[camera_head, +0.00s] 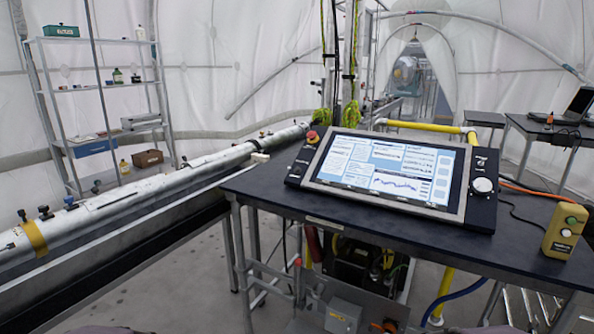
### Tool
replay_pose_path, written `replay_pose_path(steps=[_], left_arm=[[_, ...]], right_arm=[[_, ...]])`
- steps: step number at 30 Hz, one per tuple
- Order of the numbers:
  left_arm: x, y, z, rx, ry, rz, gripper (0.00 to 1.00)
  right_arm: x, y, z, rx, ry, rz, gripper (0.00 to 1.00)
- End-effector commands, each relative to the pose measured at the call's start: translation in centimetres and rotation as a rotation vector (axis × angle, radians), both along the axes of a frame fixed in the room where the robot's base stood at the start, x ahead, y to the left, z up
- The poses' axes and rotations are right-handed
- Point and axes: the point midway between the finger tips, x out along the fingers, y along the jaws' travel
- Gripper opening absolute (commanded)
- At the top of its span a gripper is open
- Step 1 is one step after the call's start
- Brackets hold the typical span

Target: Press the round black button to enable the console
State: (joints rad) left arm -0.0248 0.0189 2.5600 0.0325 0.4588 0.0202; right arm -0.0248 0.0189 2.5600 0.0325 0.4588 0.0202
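The console (385,172) is a tilted touch-screen panel on the dark table, with its screen lit in blue and white. Its left side panel carries a red knob (312,136) at the top and dark controls that are too small to make out against the black panel. Its right side panel carries a round white dial (483,185). A yellow control box (564,232) with a green button and paler buttons stands at the table's right end. I cannot clearly pick out the round black button. Neither of my grippers is in view.
The dark table (262,197) has bare room left of the console. A long white tube (150,190) runs along the left, with a shelf rack (95,90) behind it. Yellow pipes (425,127) stand behind the console. Cables lie at the table's right.

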Motion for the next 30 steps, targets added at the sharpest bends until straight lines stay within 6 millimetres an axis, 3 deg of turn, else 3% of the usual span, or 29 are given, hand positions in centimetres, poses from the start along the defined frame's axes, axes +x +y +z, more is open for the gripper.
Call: replay_pose_path(steps=[1, 3, 30], left_arm=[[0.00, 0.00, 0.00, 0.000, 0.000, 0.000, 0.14], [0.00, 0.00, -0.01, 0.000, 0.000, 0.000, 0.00], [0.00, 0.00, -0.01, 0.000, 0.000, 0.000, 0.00]], right_arm=[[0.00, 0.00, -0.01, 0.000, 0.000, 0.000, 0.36], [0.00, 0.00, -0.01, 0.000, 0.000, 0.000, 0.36], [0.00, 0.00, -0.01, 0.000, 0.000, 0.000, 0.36]])
